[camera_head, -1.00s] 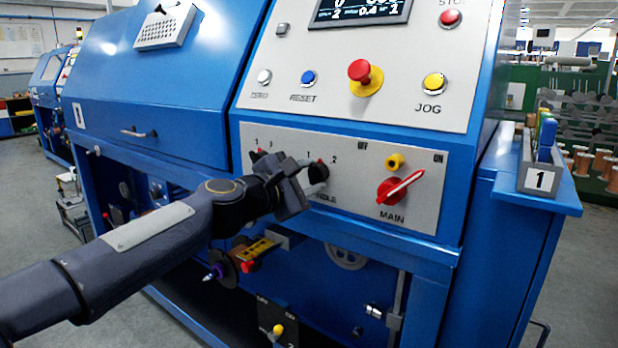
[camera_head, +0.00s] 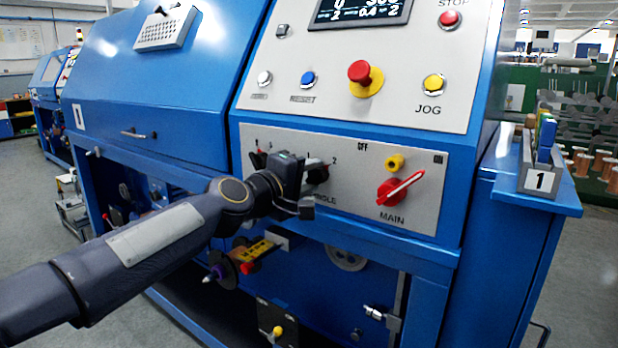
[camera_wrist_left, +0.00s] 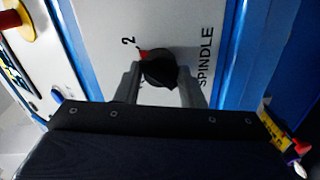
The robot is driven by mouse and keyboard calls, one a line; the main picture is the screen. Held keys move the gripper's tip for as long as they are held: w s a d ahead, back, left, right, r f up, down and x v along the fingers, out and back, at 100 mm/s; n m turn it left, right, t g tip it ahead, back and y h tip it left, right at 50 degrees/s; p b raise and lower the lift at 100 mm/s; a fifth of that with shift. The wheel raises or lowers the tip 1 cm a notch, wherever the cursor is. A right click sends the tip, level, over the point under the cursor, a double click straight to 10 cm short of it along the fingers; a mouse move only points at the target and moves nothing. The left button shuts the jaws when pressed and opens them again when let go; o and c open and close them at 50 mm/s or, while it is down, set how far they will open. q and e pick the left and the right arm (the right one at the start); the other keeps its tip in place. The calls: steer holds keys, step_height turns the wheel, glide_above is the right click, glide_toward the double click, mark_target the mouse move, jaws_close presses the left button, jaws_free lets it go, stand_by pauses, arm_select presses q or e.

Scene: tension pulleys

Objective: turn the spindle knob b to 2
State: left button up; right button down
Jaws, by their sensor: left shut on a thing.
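The black spindle knob (camera_head: 319,173) is on the lower grey panel, between the marks 1 and 2, and is partly hidden by my left gripper (camera_head: 312,190) in the head view. In the left wrist view the knob (camera_wrist_left: 158,68) has a red mark on its edge that lies toward the printed 2. My left gripper (camera_wrist_left: 160,84) has one finger on each side of the knob and is shut on it. The display (camera_head: 362,10) at the top shows a 2 as its last figure. My right gripper is not in view.
A red MAIN switch (camera_head: 396,190) and a small yellow knob (camera_head: 394,162) sit to the right on the same panel. Another dark knob (camera_head: 258,158) is close on the left, partly behind my gripper. Red, yellow and blue buttons are above.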

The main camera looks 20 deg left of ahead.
arm_select(q)
steer(key=shift+m, duration=0.3)
stand_by(0.4)
steer(key=o, duration=1)
steer(key=shift+c, duration=0.2)
steer(key=v, duration=0.8)
steer(key=shift+w, duration=0.1)
